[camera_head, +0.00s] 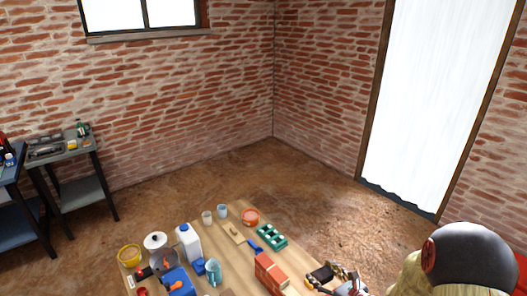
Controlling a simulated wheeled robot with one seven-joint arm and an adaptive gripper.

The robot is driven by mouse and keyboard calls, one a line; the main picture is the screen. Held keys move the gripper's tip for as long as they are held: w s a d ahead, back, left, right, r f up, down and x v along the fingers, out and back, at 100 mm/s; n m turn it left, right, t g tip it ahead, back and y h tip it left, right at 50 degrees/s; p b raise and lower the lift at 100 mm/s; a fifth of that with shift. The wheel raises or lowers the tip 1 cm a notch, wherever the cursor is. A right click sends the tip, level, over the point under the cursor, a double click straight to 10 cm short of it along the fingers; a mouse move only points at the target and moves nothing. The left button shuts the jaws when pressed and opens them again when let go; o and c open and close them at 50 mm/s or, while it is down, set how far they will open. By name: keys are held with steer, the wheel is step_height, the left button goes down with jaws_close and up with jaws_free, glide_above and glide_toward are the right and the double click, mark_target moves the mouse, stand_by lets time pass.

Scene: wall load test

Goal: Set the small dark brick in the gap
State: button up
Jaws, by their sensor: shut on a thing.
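A small dark brick (320,273) is at the right end of the wooden table, small and partly hidden in this view. My gripper (336,274) is at the table's lower right and is shut on the dark brick. A short wall of orange-red bricks (270,271) stands on the table, just left of the dark brick and apart from it. The gap in the wall cannot be made out from here.
A green compartmented tray (272,236), an orange bowl (250,217) and a blue-handled tool (256,247) lie behind the brick wall. A white jug (189,243), a yellow bowl (129,255) and a blue box (178,281) crowd the table's left.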

mark_target(326, 270)
steer(key=shift+a, duration=0.55)
steer(key=shift+s+f, duration=0.1)
steer(key=shift+f, duration=0.2)
steer(key=shift+d+f+m+h, duration=0.25)
steer(key=shift+d+h, duration=0.05)
steer(key=shift+d, duration=0.15)
steer(key=shift+d+f+m+h, duration=0.25)
steer(key=shift+d+h, duration=0.05)
steer(key=shift+d, duration=0.15)
steer(key=shift+m+t+h, duration=0.4)
steer(key=shift+m+h, duration=0.1)
steer(key=shift+h, duration=0.1)
steer(key=r, duration=0.1)
steer(key=w+r, duration=0.1)
steer(key=r, duration=0.1)
steer(key=d+r, duration=0.1)
steer(key=shift+w+r, duration=0.15)
steer(key=shift+r, duration=0.25)
steer(key=w+a+r, duration=0.1)
steer(key=a+r, duration=0.2)
steer(key=r, duration=0.7)
steer(key=shift+w+r, duration=0.2)
steer(key=shift+w, duration=0.1)
